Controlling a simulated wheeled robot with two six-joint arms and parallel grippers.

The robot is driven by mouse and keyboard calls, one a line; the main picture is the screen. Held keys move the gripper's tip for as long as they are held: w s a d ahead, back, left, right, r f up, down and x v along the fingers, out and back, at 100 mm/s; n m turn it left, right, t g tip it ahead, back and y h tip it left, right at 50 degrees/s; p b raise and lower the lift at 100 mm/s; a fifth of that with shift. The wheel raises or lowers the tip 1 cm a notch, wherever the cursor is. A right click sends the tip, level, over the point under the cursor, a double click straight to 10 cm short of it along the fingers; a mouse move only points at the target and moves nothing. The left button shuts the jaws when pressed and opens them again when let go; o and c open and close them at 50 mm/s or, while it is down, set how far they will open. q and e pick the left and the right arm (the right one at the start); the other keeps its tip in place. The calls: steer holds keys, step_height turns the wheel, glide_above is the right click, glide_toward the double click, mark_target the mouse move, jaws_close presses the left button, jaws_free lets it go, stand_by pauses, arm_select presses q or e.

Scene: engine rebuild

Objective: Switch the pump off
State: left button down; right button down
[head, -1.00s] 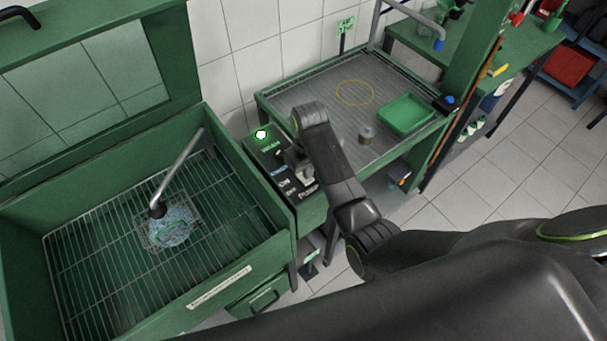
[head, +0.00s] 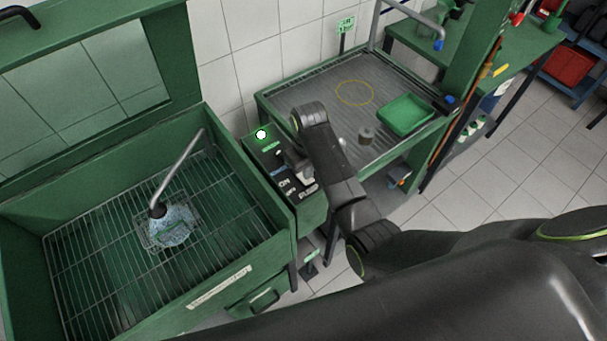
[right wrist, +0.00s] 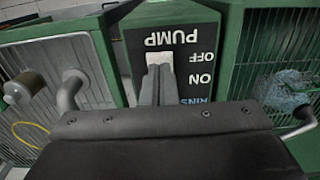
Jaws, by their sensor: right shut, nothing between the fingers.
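The pump control box (head: 262,150) is green with a black label panel and a glowing green lamp (head: 261,134) at its back end. In the right wrist view the panel (right wrist: 195,39) reads PUMP, OFF and ON, upside down. A pale switch piece (right wrist: 159,58) sits beside the OFF label. My right gripper (right wrist: 158,72) is shut and empty, its fingertips at the near side of that piece; I cannot tell if they touch. In the head view my right gripper (head: 298,174) is over the panel and hides part of it. My left gripper is out of view.
Left of the box is a green wash basin (head: 270,245) with a wire grate, a bent spout (head: 178,172) and bluish liquid (head: 172,226) below its end. Right of it is a draining table (head: 310,95) with a green tray (head: 405,113) and small metal cylinder (head: 366,135).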

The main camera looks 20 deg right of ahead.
steer(key=shift+f+b, duration=0.35)
steer(key=shift+f, duration=0.55)
stand_by(0.3)
step_height(320, 180, up, 3)
steer(key=shift+f+p, duration=0.15)
steer(key=shift+p, duration=0.9)
steer(key=shift+r, duration=2.2)
